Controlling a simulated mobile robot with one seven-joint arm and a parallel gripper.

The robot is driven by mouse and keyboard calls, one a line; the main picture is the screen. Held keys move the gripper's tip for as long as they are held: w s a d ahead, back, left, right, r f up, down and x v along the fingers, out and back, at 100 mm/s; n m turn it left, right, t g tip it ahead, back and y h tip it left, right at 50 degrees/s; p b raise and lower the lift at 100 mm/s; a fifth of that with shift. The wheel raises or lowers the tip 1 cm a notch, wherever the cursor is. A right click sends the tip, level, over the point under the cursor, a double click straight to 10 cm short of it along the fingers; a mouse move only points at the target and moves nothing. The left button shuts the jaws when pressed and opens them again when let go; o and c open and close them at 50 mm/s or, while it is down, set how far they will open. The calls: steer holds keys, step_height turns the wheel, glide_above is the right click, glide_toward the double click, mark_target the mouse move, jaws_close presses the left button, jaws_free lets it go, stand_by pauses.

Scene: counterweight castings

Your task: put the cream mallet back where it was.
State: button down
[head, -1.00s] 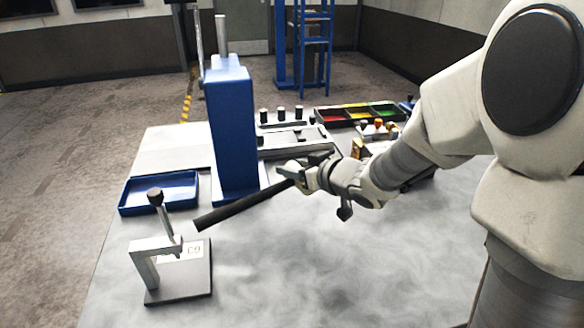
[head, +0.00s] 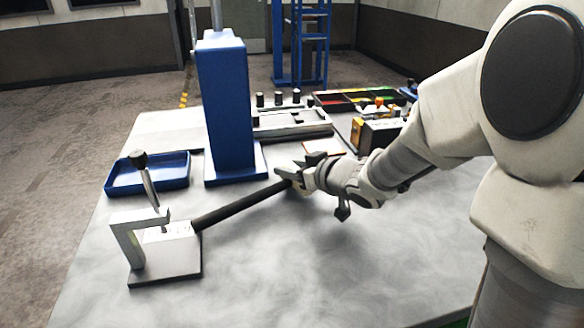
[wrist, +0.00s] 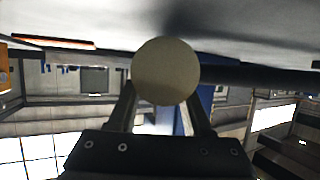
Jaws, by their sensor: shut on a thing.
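My gripper (head: 288,176) is shut on the cream mallet's head, above the grey table. The mallet's dark handle (head: 240,203) slants down and left from the gripper, toward the small clamp stand. In the head view the far handle end overlaps the stand's base plate; I cannot tell whether it touches. In the wrist view the mallet's round cream head (wrist: 166,72) sits between the two fingers, with the dark handle running off to the right. The head is mostly hidden by the gripper in the head view.
The clamp stand (head: 128,240) with a black-knobbed lever stands at left. A blue tray (head: 120,184) and tall blue column (head: 226,110) are behind it. A thin orange-edged panel (head: 322,148) lies behind the gripper. The front table is clear.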

steer(key=shift+f, duration=0.15)
stand_by(0.4)
steer(key=shift+c, duration=2.2)
jaws_free()
steer(key=shift+o, duration=1)
steer(key=shift+f, duration=0.15)
steer(key=shift+s, duration=0.1)
